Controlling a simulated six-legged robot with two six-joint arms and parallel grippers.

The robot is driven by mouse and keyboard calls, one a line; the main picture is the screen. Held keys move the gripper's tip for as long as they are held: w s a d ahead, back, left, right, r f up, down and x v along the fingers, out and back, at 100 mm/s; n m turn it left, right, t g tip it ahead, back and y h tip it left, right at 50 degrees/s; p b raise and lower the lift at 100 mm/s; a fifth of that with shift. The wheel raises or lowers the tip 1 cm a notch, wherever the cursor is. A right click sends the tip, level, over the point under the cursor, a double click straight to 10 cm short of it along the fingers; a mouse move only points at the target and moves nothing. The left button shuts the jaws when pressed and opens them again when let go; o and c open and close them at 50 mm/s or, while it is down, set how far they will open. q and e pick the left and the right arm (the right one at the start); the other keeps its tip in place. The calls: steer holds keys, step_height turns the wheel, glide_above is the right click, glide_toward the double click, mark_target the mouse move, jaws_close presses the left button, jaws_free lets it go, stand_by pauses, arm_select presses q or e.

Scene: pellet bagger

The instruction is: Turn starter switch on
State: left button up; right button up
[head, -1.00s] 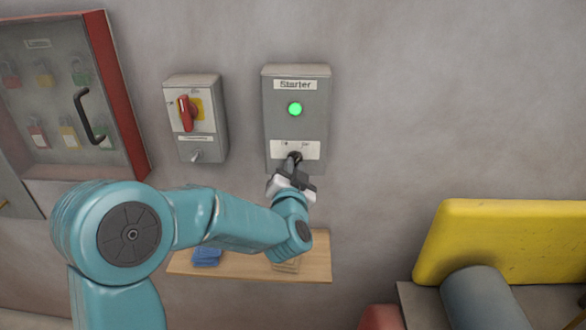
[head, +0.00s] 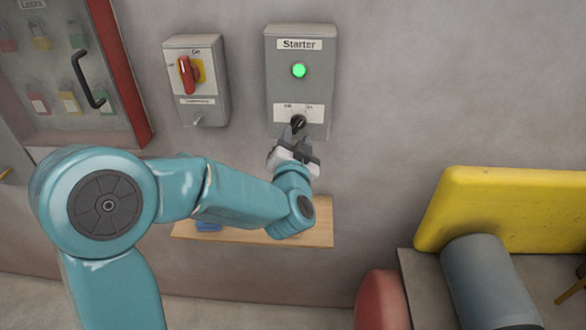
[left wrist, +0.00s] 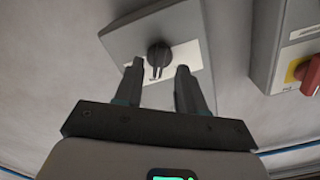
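The grey starter box (head: 319,85) is on the wall, labelled "Starter", with a lit green lamp (head: 299,70). Its black rotary switch (head: 298,122) is on a white plate near the bottom; small markings there are too blurred to read surely. The switch also shows in the left wrist view (left wrist: 159,54), just beyond the fingertips. My left gripper (head: 299,138) is just below and in front of the switch. In the left wrist view the gripper (left wrist: 159,70) has its two fingers apart with nothing between them. My right gripper is not in view.
A grey switch box (head: 211,105) with a red handle (head: 186,74) is left of the starter. A red-edged padlock cabinet (head: 118,75) is farther left. A wooden shelf (head: 322,228) is below my left gripper. A yellow panel (head: 500,208) and grey cylinder (head: 487,285) stand at lower right.

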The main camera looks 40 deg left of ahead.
arm_select(q)
steer(key=b+v, duration=0.2)
steer(key=v, duration=1.1)
steer(key=shift+s, duration=0.15)
